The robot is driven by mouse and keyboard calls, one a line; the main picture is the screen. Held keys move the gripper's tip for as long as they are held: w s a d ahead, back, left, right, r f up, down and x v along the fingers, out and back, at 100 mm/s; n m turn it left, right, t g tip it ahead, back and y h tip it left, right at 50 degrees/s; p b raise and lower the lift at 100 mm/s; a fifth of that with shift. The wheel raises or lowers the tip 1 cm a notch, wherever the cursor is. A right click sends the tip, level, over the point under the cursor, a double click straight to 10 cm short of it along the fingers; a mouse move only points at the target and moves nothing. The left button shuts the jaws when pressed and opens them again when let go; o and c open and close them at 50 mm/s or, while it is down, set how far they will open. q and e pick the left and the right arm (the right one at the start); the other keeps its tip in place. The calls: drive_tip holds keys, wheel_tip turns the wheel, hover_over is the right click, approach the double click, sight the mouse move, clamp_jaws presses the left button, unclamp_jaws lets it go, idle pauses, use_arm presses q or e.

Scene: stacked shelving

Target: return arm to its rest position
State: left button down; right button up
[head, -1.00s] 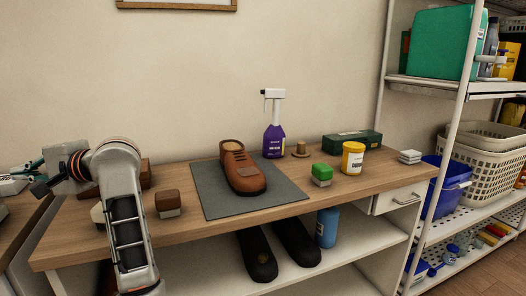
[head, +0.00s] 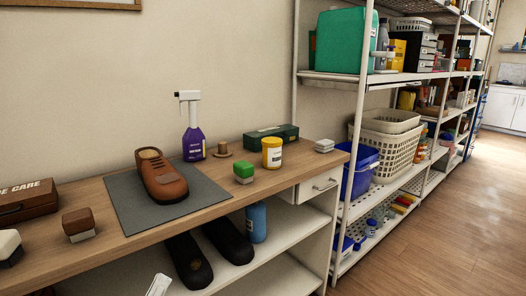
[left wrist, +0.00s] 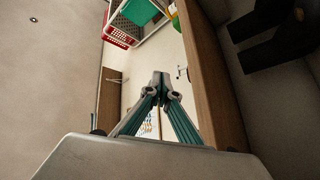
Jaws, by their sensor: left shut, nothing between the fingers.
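My left gripper (left wrist: 160,80) shows in the left wrist view, its two teal fingers meeting at the tips. It is shut and empty, with the wooden edge of a bench (left wrist: 215,80) to its right in the tilted picture. In the head view only a small pale piece, seemingly of my arm, shows at the bottom edge; the gripper's fingers are not visible there. My right gripper is in neither view.
In the head view, the wooden bench (head: 262,182) holds a brown shoe (head: 163,178) on a grey mat (head: 125,205), a purple spray bottle (head: 193,140) and several small items. Metal shelving (head: 330,77) stands to the right, with open floor (head: 445,220) beyond.

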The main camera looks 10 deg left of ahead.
use_arm(q)
drive_tip(key=s+d+f+m+g+h, duration=0.1)
drive_tip(key=s+d+f+m+g, duration=0.5)
drive_tip(key=s+f, duration=0.45)
drive_tip(key=s+d+f+m+g+h, duration=0.1)
drive_tip(key=s+d+f+m+g, duration=0.6)
drive_tip(key=f, duration=0.6)
drive_tip(key=w+a+r+n+t+p, duration=0.1)
drive_tip(key=a+r+t+p, duration=0.15)
drive_tip(key=r+p, duration=0.6)
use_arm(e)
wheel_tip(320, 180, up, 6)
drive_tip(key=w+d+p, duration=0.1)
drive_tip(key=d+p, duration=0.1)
use_arm(q)
drive_tip(key=s+a+f+g+y+p, duration=0.1)
drive_tip(key=s+a+f+p, duration=0.2)
drive_tip(key=p, duration=0.5)
drive_tip(key=shift+s+a+f+g, duration=0.25)
drive_tip(key=shift+s+f+g, duration=0.1)
drive_tip(key=shift+s+f, duration=0.35)
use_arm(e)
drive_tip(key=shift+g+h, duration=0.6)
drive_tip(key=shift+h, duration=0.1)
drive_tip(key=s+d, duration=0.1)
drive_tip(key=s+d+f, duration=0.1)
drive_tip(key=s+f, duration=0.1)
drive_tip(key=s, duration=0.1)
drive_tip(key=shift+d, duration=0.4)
